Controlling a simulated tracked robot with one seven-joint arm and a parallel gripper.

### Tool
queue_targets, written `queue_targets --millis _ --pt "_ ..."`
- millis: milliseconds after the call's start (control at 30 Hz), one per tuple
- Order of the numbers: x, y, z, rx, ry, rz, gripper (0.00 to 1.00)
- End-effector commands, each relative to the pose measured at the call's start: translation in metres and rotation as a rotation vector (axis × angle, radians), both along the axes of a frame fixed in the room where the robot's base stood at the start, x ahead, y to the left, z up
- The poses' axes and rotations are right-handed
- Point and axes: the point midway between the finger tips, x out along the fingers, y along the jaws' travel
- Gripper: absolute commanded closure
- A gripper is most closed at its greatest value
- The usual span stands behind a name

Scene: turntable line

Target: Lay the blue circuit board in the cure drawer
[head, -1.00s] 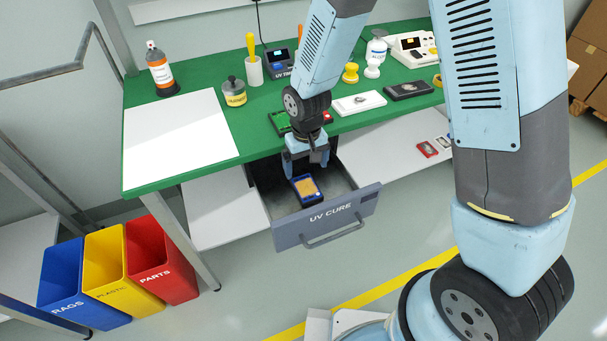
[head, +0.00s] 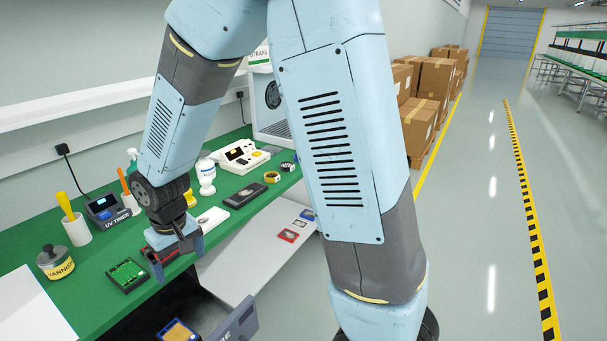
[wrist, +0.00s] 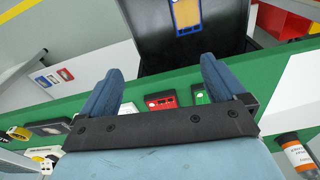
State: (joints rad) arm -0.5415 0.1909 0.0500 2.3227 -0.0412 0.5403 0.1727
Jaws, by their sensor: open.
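The blue circuit board (head: 178,331), blue-edged with a tan middle, lies inside the open cure drawer (head: 245,322). The head view cuts off its lower part. In the wrist view the board (wrist: 190,18) lies on the dark drawer floor (wrist: 150,45), cut by the top edge. My gripper (head: 174,264) is open and empty, apart from the board, above the drawer side of the bench's front edge. In the wrist view its two blue fingers (wrist: 160,88) are spread wide with nothing held between them.
A green board (head: 127,274) and a partly hidden red one (wrist: 161,101) lie on the green bench near its front edge. A varnish jar (head: 55,263), UV timer (head: 106,211) and white bottle (head: 206,177) stand behind. The floor aisle at right is clear.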

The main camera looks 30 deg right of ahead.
Motion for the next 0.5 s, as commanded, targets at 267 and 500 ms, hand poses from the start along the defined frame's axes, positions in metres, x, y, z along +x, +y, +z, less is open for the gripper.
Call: queue_targets --millis 267,500 --pt "0.000 -0.073 0.082 0.040 -0.094 -0.112 0.03" --pt "-0.020 -0.133 0.139 0.064 -0.171 -0.204 0.03"
